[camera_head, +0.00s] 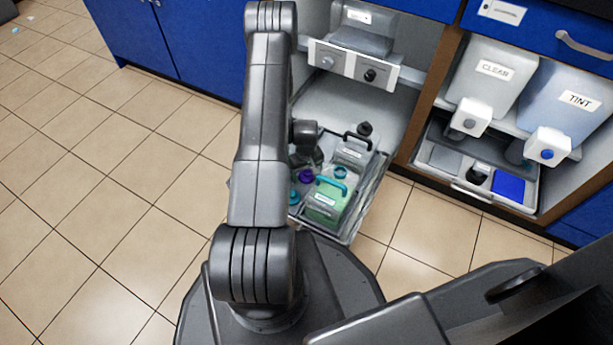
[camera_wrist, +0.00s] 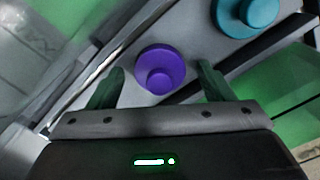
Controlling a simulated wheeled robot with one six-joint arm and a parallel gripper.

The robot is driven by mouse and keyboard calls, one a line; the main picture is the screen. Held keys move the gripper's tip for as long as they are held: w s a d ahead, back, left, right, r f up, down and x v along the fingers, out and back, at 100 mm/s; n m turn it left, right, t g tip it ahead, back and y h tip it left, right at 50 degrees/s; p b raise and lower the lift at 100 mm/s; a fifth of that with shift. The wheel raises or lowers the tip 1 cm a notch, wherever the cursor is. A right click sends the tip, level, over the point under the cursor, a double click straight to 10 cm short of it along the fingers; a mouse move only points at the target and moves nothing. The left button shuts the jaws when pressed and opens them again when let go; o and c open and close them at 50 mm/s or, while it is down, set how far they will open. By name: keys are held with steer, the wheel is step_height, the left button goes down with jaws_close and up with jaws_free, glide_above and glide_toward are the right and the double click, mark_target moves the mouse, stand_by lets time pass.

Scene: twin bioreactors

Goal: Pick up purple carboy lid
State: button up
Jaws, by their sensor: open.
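The purple carboy lid (camera_wrist: 160,68) shows in the wrist view as a round disc with a smaller round knob. It lies between and a little beyond the fingertips of my gripper (camera_wrist: 160,84). My gripper is open, with one finger on each side of the lid and nothing held. In the head view the purple lid (camera_head: 306,175) sits in the pulled-out tray (camera_head: 350,232), left of the green carboy (camera_head: 325,203). My arm hides part of the tray there. How far the fingers are above the lid is unclear.
A teal lid (camera_wrist: 246,14) lies up and right of the purple one in the wrist view. A carboy with a black handle (camera_head: 352,152) stands behind the green one. The right cabinet holds CLEAR (camera_head: 492,72) and TINT (camera_head: 568,100) containers.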

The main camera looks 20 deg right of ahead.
steer(key=c, duration=1)
